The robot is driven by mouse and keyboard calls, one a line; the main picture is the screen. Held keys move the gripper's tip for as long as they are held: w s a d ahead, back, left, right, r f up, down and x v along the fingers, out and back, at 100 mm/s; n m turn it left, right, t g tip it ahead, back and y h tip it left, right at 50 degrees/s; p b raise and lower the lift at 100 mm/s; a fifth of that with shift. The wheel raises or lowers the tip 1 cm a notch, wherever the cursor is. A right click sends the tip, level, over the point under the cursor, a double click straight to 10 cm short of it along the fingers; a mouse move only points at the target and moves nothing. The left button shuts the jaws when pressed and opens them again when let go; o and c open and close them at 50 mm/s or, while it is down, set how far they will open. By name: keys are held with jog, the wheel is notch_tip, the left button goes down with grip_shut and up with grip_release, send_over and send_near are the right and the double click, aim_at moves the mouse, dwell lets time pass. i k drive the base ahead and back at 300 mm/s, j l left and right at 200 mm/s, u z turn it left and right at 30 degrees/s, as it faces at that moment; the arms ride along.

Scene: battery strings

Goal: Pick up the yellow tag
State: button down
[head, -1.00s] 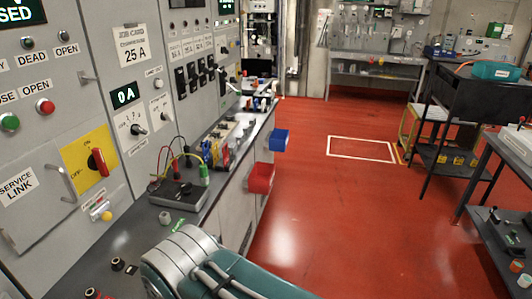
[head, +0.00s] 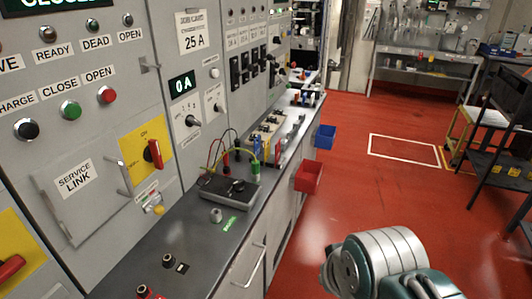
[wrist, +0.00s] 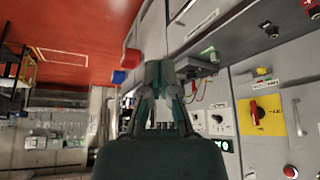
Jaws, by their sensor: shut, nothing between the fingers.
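A small rounded yellow piece (head: 158,209) hangs low on the cabinet front, under the yellow switch panel (head: 147,148). It also shows as a small yellow spot in the wrist view (wrist: 262,71). I cannot tell whether it is the yellow tag; no tag is clearly readable. My gripper (wrist: 158,70) shows in the wrist view with its fingers together and nothing between them. It is apart from the yellow piece, which is to its right in that view. In the head view only my arm shows, at the lower right; the gripper is outside the frame.
A dark counter (head: 190,243) runs along the cabinets, holding a black meter box (head: 229,190) with coloured leads. A red bin (head: 308,177) and a blue bin (head: 325,136) stick out from its front. A dark cart (head: 505,150) stands at right. The red floor between is open.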

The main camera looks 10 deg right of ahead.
aim_at(267, 149)
jog(key=i+l+u, duration=0.1)
jog(key=u, duration=0.3)
jog(key=i+l+u, duration=0.15)
jog(key=u, duration=0.3)
jog(key=i+l+u, duration=0.15)
jog(key=l, duration=0.2)
jog(key=i+l+u, duration=0.1)
jog(key=l, duration=0.25)
jog(key=i+l+u, duration=0.15)
jog(key=l, duration=0.2)
jog(key=l+u, duration=0.1)
jog(key=l, duration=0.3)
jog(key=i+l, duration=0.1)
jog(key=l, duration=0.25)
jog(key=i+l, duration=0.15)
jog(key=l, duration=0.25)
jog(key=i+l, duration=0.1)
jog(key=l, duration=0.25)
